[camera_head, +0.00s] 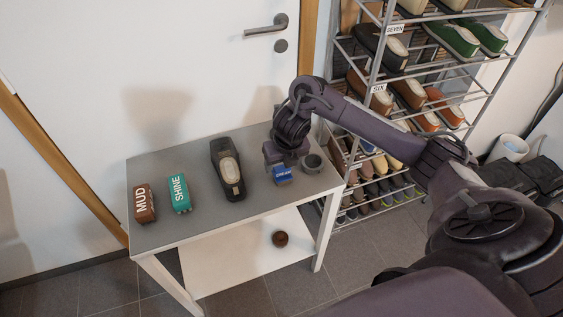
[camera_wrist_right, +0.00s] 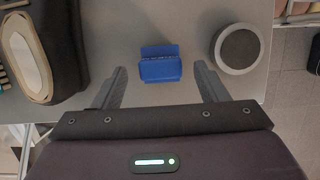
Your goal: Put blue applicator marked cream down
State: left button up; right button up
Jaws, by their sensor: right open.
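The blue applicator marked cream (camera_head: 282,175) rests on the grey table top near its right end. In the right wrist view the blue applicator (camera_wrist_right: 160,65) lies ahead of and between my fingers, with visible gaps on both sides. My right gripper (camera_head: 285,162) is just behind and above it in the head view. The right gripper (camera_wrist_right: 162,84) also shows in the wrist view, with its two fingers spread apart and nothing between them touching. My left gripper is not in view.
A round grey tin (camera_head: 312,163) stands close to the right of the applicator. A dark shoe (camera_head: 228,170), a teal SHINE brush (camera_head: 180,193) and a brown MUD brush (camera_head: 145,203) are further left on the table (camera_head: 205,220). A shoe rack (camera_head: 375,95) stands behind right.

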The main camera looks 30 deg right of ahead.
pick_arm(q)
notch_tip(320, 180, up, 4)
jog(key=p, duration=0.3)
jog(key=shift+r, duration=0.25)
pick_arm(e)
jog(key=v, duration=0.7)
jog(key=shift+r, duration=0.25)
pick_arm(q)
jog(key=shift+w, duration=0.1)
pick_arm(e)
jog(key=shift+s, duration=0.1)
